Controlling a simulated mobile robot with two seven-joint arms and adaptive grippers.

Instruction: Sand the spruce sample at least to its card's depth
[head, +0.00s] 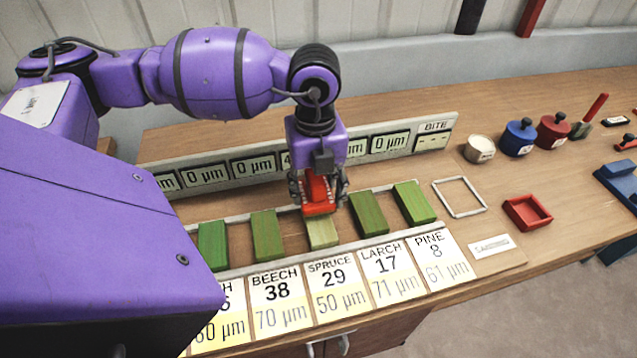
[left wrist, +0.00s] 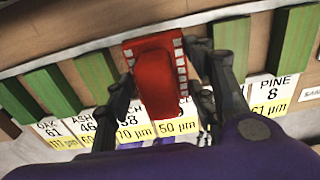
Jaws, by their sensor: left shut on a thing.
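My left gripper (head: 318,188) is shut on a red sanding block (head: 318,207), which also shows in the left wrist view (left wrist: 158,80). The block is over the spruce sample (head: 322,234) and covers its far part; I cannot tell whether it touches. The visible near end of the sample is paler than the green pieces beside it. The spruce card (head: 331,286) reads 29 and 50 µm. A display (head: 286,160) behind the gripper starts with a 4, the rest hidden. The bite display (head: 432,142) shows dashes. My right gripper is in neither view.
Green larch (head: 368,215) and pine (head: 414,204) samples stand to the right, beech (head: 267,236) to the left. Further right are an empty white frame (head: 434,189), a red tray (head: 526,212), and blue (head: 517,137) and red (head: 552,131) knobbed pots.

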